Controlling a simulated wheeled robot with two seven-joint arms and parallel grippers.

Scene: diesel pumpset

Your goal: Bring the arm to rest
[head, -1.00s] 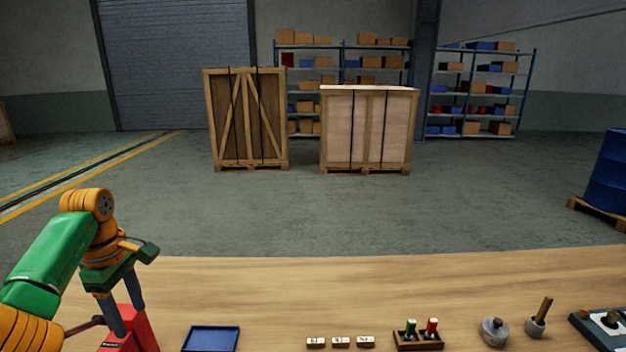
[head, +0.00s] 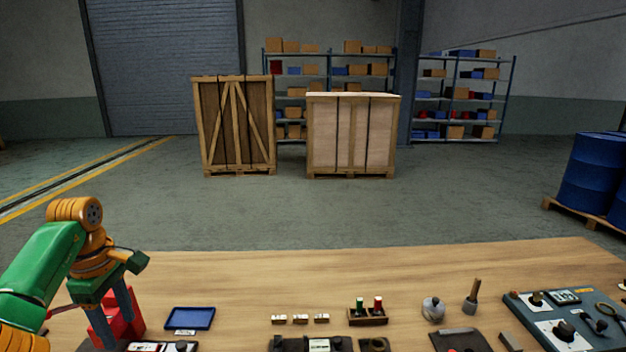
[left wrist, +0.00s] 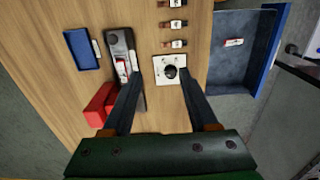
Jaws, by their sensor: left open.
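My left gripper (head: 124,336) is at the left of the table in the head view, pointing down beside a red object (head: 111,303). In the left wrist view its two fingers (left wrist: 159,79) are spread apart with nothing held between them. A white plate with a black knob (left wrist: 171,72) shows near the right fingertip, and a dark device (left wrist: 122,50) with a red and white part lies by the left finger. I cannot tell whether the fingers touch either one. My right gripper is not in view.
A blue tray (head: 190,318) lies right of the gripper. Farther right are small labelled blocks (head: 300,319), a wooden holder (head: 367,316) with green and red pieces, and a control panel (head: 570,318). A blue bin (left wrist: 240,60) shows in the wrist view. The table's far strip is bare.

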